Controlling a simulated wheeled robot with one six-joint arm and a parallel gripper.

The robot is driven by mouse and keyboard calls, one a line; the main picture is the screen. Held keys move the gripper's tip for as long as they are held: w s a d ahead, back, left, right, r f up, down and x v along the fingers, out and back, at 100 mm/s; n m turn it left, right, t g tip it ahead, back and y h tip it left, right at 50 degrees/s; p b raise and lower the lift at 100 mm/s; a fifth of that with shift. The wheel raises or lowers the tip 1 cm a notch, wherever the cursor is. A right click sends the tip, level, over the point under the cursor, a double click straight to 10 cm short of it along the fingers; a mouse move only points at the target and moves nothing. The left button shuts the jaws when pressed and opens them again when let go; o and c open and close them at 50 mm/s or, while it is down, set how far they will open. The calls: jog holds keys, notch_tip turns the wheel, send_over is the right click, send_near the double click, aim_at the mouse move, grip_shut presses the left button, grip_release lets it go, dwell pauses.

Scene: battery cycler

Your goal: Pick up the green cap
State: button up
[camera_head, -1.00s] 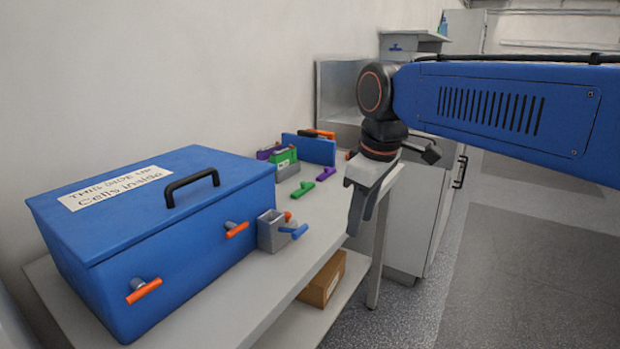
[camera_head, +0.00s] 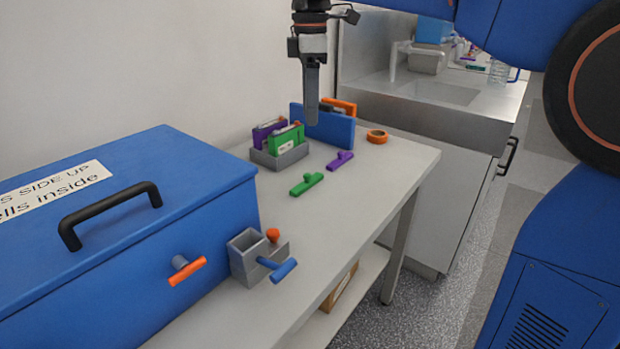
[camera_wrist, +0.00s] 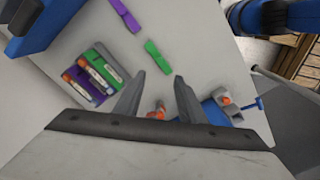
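The green cap (camera_head: 307,184), a small T-shaped piece, lies on the grey table right of the cell holder in the head view. In the wrist view the green cap (camera_wrist: 158,57) lies just beyond the fingertips, touched by neither finger. My gripper (camera_head: 312,120) hangs fingers down above the table, behind the green cap in the head view picture. The wrist view shows its two fingers (camera_wrist: 160,76) spread apart with nothing held between them.
A purple cap (camera_head: 340,160) lies beside the green one. A grey holder (camera_head: 283,158) with purple and green cells stands left, before a blue panel (camera_head: 330,130). A large blue box (camera_head: 120,230) and a small grey fixture (camera_head: 243,258) are nearer.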

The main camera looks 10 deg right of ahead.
send_over(307, 174)
jog(key=f, duration=1)
jog(key=shift+s+d+f, duration=0.15)
jog(key=shift+d, duration=0.2)
jog(key=shift+a+f, duration=0.2)
jog(key=shift+f, duration=1.2)
jog(key=shift+a+f, duration=0.15)
jog(key=shift+f, duration=1.2)
jog(key=shift+c, duration=0.2)
grip_shut()
